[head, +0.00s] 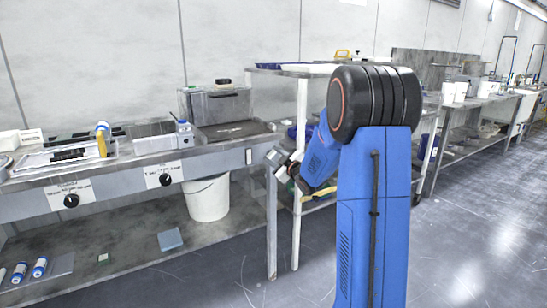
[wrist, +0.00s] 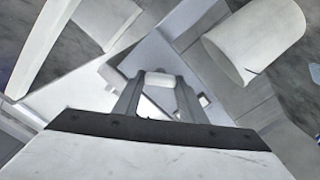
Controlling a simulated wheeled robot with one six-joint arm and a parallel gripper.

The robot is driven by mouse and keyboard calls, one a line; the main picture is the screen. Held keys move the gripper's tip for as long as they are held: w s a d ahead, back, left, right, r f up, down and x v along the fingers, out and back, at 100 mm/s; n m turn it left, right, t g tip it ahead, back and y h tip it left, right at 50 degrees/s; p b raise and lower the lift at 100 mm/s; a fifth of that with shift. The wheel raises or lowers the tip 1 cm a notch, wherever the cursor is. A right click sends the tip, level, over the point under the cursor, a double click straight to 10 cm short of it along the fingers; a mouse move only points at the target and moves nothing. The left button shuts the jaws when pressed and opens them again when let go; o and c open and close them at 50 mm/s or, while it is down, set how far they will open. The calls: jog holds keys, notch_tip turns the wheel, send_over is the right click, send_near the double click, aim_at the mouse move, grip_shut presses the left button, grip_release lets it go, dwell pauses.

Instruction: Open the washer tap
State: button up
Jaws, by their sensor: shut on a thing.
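In the wrist view, my gripper (wrist: 160,98) points at the bench front with a finger on each side of a small whitish rounded piece. This piece looks like the handle of the washer tap (wrist: 160,79), and the jaws are shut on it. In the head view, my gripper (head: 276,158) is at the right end of the bench's front panel, beside the bench leg. The tap is hidden there behind my gripper, so I cannot tell how far it is turned.
A white bucket (head: 208,199) stands under the bench and shows in the wrist view (wrist: 258,38). Two black knobs, left (head: 71,200) and right (head: 165,180), sit on the front panel. A second table (head: 300,70) adjoins on the right. The floor in front is clear.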

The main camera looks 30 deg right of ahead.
jog(key=n, duration=0.4)
jog(key=shift+n, duration=0.3)
jog(key=n, duration=0.4)
jog(key=shift+a+f, duration=0.1)
jog(key=shift+f, duration=0.05)
dwell(0.3)
jog(key=o, duration=1.1)
jog(key=shift+c, duration=0.2)
jog(key=s, duration=1.7)
jog(key=shift+s+d, duration=0.25)
jog(key=shift+d, duration=0.05)
